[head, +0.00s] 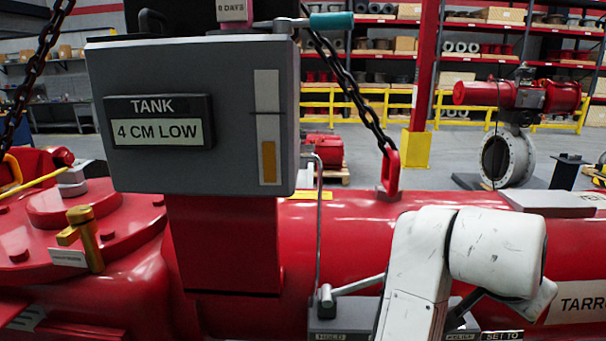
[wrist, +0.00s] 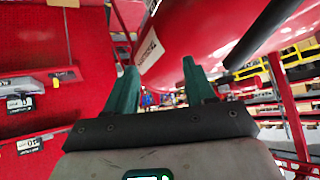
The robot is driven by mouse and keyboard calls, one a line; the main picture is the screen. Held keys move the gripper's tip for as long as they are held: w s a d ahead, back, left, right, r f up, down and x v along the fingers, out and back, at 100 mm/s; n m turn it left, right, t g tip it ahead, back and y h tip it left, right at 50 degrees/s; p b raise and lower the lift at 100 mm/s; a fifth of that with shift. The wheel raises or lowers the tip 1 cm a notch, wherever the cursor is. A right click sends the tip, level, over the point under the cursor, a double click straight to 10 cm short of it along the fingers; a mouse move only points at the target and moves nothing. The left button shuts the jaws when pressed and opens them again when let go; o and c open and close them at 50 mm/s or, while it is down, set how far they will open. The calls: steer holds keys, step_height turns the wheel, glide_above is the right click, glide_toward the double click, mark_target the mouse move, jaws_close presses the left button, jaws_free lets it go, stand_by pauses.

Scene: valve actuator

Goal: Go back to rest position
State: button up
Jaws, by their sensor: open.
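My gripper (wrist: 160,88) shows in the wrist view with two green fingers spread apart and nothing between them. Beyond the fingers are a red surface and a blurred background with shelves. In the head view my white arm (head: 495,252) is at the lower right, in front of the red actuator cylinder (head: 345,225). My gripper is not visible in the head view. A grey box (head: 235,80) on a red post has a display reading "TANK 4 CM LOW" and a gauge with an orange bar. A lever with a teal grip (head: 331,20) is at its top right.
A control block (head: 325,325) with a metal lever sits beside my arm; labels near it include "HOLD" and "SET TO". A brass valve (head: 85,235) stands on the left. Chains (head: 350,90) hang to a red lifting eye. A red post, yellow rails and shelves stand behind.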

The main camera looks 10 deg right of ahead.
steer(key=s+f+n+y, duration=0.1)
steer(key=s+f+n, duration=0.3)
steer(key=f, duration=0.6)
steer(key=s+f+n+y, duration=0.1)
steer(key=f+n, duration=0.4)
steer(key=f, duration=0.4)
steer(key=s+a+f+n+g+y, duration=0.1)
steer(key=s+a+f+n+y, duration=0.2)
steer(key=s+a+f, duration=0.2)
steer(key=s+a+f+n+g+y, duration=0.1)
steer(key=s+a+f+n+y, duration=0.1)
steer(key=s+a+f, duration=0.4)
steer(key=s+f+y, duration=0.1)
steer(key=s+f, duration=0.4)
steer(key=shift+s+a+f+n+g, duration=0.2)
steer(key=shift+s+n+g, duration=0.1)
steer(key=shift+n, duration=0.1)
steer(key=shift+o, duration=0.4)
